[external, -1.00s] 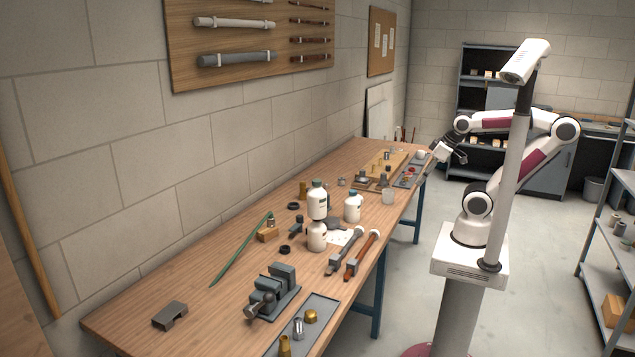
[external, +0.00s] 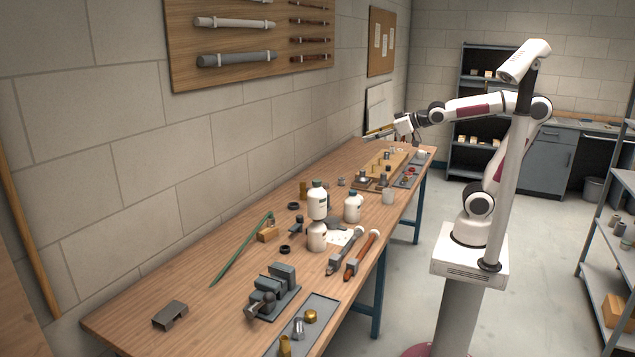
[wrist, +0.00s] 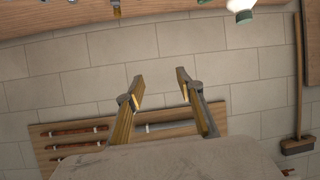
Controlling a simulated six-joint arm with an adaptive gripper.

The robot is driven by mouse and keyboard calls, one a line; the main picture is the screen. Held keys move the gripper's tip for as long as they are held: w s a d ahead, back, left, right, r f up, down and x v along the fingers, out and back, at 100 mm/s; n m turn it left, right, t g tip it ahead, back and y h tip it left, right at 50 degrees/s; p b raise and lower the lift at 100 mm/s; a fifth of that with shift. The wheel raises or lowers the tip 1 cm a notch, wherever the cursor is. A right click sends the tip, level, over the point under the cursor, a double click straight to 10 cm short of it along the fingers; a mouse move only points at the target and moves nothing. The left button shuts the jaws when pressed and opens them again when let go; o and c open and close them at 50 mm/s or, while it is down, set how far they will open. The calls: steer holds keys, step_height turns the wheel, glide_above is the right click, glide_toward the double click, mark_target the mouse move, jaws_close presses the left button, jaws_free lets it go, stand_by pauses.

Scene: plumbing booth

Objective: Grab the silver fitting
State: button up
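A silver fitting (external: 298,328) stands in the grey tray (external: 322,306) at the near end of the bench, between two brass fittings. Other small grey metal parts lie farther back, one of them (external: 341,182) near the middle of the bench; I cannot tell whether they are fittings. My gripper (external: 374,134) is above the far part of the bench, pointing left toward the wall and far from the tray. In the wrist view my gripper (wrist: 160,77) is open, with nothing between its fingers and the block wall behind them.
White bottles (external: 317,217), a vise (external: 273,291), two wrenches (external: 361,256) and a green rod (external: 241,248) lie between the bench's far end and the tray. A wooden board (external: 385,163) is below my gripper. The near left bench top is mostly bare.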

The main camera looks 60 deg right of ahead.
steer(key=w+a+r+n+t+y, duration=0.1)
steer(key=w+a+n+y, duration=0.1)
steer(key=w+a, duration=0.5)
steer(key=w+a+r+n+y, duration=0.1)
steer(key=w+a+n+y, duration=0.2)
steer(key=a, duration=0.6)
steer(key=w+a+f+n+g+y, duration=0.15)
steer(key=a+f, duration=0.25)
steer(key=a, duration=0.5)
steer(key=w+a+f+n+g+y, duration=0.1)
steer(key=w+a+f+y, duration=0.15)
steer(key=a, duration=0.65)
steer(key=n+g+y, duration=0.3)
steer(key=n+g, duration=0.3)
steer(key=g, duration=0.2)
glide_toward(298, 328)
steer(key=shift+w+a+f, duration=0.1)
steer(key=shift+a+f, duration=0.35)
steer(key=shift+a, duration=0.05)
steer(key=shift+x, duration=1.3)
